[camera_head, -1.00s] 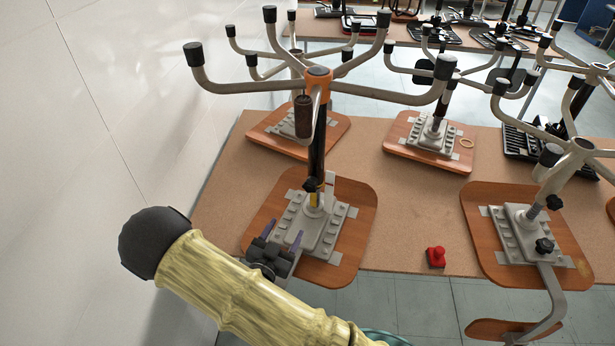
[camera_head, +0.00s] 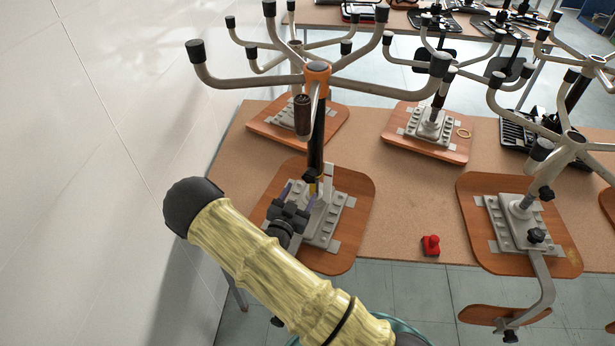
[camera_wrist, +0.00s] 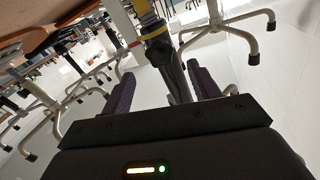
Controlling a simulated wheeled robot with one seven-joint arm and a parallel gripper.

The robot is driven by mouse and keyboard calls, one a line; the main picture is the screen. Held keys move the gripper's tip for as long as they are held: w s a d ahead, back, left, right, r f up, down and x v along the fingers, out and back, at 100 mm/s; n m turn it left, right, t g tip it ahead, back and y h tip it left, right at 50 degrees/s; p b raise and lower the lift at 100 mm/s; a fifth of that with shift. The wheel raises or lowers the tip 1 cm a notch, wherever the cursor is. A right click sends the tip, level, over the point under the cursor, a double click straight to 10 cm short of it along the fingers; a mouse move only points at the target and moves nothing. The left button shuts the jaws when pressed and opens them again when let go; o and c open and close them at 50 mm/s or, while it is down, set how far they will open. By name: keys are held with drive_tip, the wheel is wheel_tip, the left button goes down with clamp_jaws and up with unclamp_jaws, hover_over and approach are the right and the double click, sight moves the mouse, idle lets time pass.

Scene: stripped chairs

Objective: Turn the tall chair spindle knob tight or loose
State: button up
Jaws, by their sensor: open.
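The tall chair stands upside down on its brown wooden seat (camera_head: 351,188), with a dark spindle (camera_head: 316,140) rising from a grey base plate (camera_head: 326,222) to an orange collar (camera_head: 317,68). Its black knob (camera_head: 309,178) is low on the spindle. In the head view my gripper (camera_head: 299,193) is open over the near left part of the plate, just below the knob. I see no contact; the exact gap is unclear.
The chair's curved legs (camera_head: 240,83) spread above my gripper. Another upturned chair seat (camera_head: 555,245) lies to the right, with a red object (camera_head: 430,245) between on the tan table (camera_head: 405,205). A white wall (camera_head: 100,170) is at the left.

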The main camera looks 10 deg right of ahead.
sight(308, 179)
drive_tip(key=p+x, duration=0.2)
drive_tip(key=x, duration=0.4)
drive_tip(key=shift+w+d, duration=0.2)
drive_tip(key=shift+w, duration=0.1)
drive_tip(key=shift+c, duration=0.2)
drive_tip(key=shift+a+f, duration=0.1)
drive_tip(key=c, duration=0.9)
